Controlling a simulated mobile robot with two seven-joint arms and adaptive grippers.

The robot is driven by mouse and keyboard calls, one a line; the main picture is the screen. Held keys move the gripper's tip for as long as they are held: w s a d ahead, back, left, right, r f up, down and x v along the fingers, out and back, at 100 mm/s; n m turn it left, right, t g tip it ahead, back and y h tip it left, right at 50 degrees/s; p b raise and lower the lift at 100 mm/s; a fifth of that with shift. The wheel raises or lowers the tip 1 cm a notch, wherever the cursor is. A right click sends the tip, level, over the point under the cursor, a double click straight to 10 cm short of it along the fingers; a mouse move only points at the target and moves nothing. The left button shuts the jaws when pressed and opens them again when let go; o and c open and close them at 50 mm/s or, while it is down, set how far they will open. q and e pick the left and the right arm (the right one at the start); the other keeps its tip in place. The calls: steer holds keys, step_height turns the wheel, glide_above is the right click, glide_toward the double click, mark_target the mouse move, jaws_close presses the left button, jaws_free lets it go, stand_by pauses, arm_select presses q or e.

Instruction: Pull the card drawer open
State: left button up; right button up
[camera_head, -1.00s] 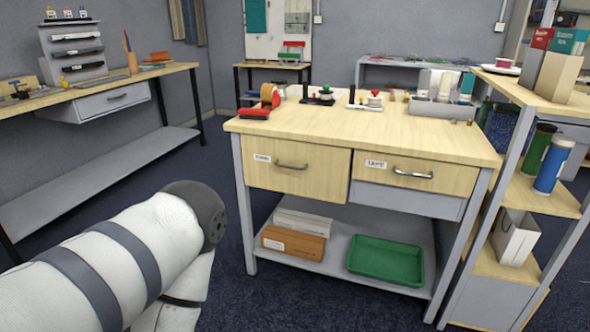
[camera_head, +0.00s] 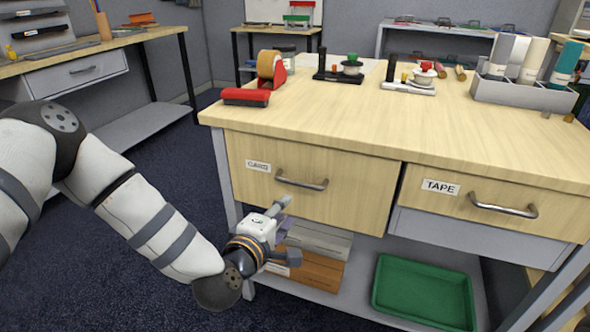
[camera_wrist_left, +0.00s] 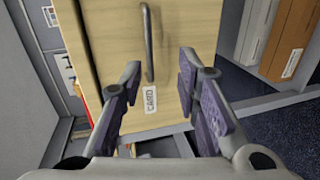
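The card drawer (camera_head: 345,205) is a pale wood front with a CARD label (camera_head: 258,166) and a grey bar handle (camera_head: 302,182). It looks shut in the head view. My left gripper (camera_head: 285,232) is open and empty, in front of the lower left part of this drawer. In the left wrist view, the handle (camera_wrist_left: 149,45) and label (camera_wrist_left: 150,99) appear ahead, between the directions of the two spread fingers (camera_wrist_left: 160,78). The fingers do not touch the handle. My right gripper is out of view.
The tape drawer (camera_head: 490,205) is to the right, shut. A green tray (camera_head: 424,290) and boxes (camera_head: 315,265) lie on the shelf below. A side bench (camera_head: 95,45) stands at left.

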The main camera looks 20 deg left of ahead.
mark_target(300, 185)
arm_select(q)
steer(key=x, duration=0.3)
steer(key=r+b+x, duration=0.1)
steer(key=x, duration=0.7)
steer(key=shift+w+a+r+b, duration=0.2)
steer(key=shift+w+b, duration=0.15)
steer(key=shift+w, duration=0.4)
jaws_close()
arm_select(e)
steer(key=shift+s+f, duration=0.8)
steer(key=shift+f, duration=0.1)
